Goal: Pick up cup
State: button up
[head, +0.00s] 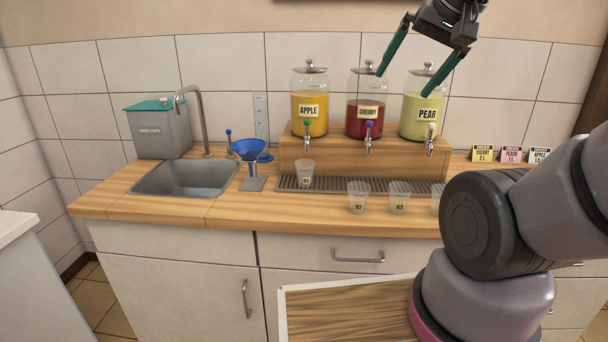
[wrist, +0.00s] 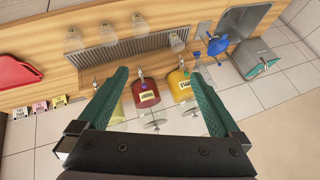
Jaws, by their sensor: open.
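Several clear cups with small labels stand on the counter. One cup (head: 305,174) stands at the left end of the drip tray and also shows in the wrist view (wrist: 178,41). Two cups (head: 358,197) (head: 400,197) stand in front of the tray. Another cup (head: 436,200) is partly hidden by my arm in the head view; the wrist view shows it clear (wrist: 74,39). My gripper (head: 405,82) is open and empty, high in front of the dispensers, apart from every cup. Its green fingers (wrist: 158,76) spread wide in the wrist view.
Apple (head: 309,118), cherry (head: 365,118) and pear (head: 422,116) dispensers stand on a wooden riser above the drip tray (head: 340,184). A blue funnel (head: 252,149), sink (head: 185,177) and used-cups bin (head: 160,132) are left. Small cards (head: 511,155) and a red board (wrist: 16,72) are right of the dispensers.

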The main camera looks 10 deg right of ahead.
aim_at(304, 174)
jog(key=j+z, duration=0.1)
jog(key=z, duration=0.65)
jog(key=j+z, duration=0.15)
jog(key=z, duration=0.25)
jog(key=j+z, duration=0.1)
jog(key=z, duration=0.25)
jog(key=k+j+z, duration=0.15)
jog(key=j+z, duration=0.15)
jog(key=j, duration=0.15)
jog(key=k+j+z, duration=0.15)
jog(key=j+z, duration=0.15)
jog(key=k+j+z, duration=0.3)
jog(key=j, duration=0.2)
jog(key=k+j, duration=0.2)
jog(key=j, duration=0.15)
jog(key=k+j, duration=0.15)
jog(key=j, duration=0.15)
jog(key=z, duration=0.05)
